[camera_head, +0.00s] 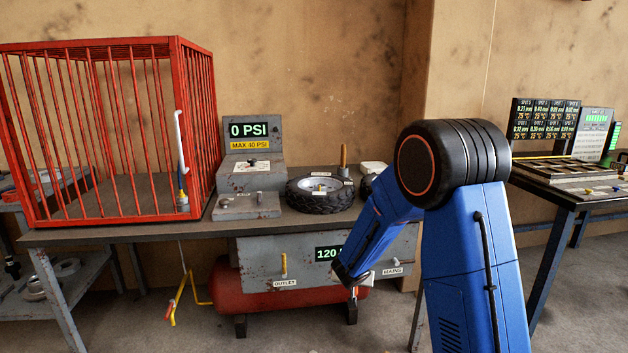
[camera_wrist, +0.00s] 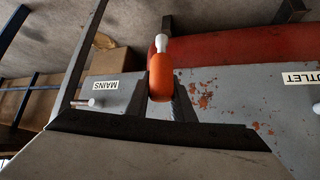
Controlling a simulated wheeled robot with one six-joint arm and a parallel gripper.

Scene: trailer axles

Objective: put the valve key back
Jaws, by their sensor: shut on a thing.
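In the wrist view, my gripper (camera_wrist: 163,95) is shut on an orange piece with a white end (camera_wrist: 161,75). It looks like the valve key, but its other end is hidden by my gripper. It is in front of the grey panel, between the MAINS label (camera_wrist: 107,87) and the OUTLET label (camera_wrist: 300,78), which appear upside down. In the head view, my gripper (camera_head: 348,275) points down by the panel (camera_head: 262,262) under the table. The held piece cannot be made out there.
A red barred cage (camera_head: 110,215) stands on the table's left. A grey gauge box (camera_head: 252,178) reads 0 PSI, MAX 40 PSI. A tyre (camera_head: 318,205) lies beside it. A red tank (camera_head: 235,290) sits below the table. Another table (camera_head: 545,185) stands at right.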

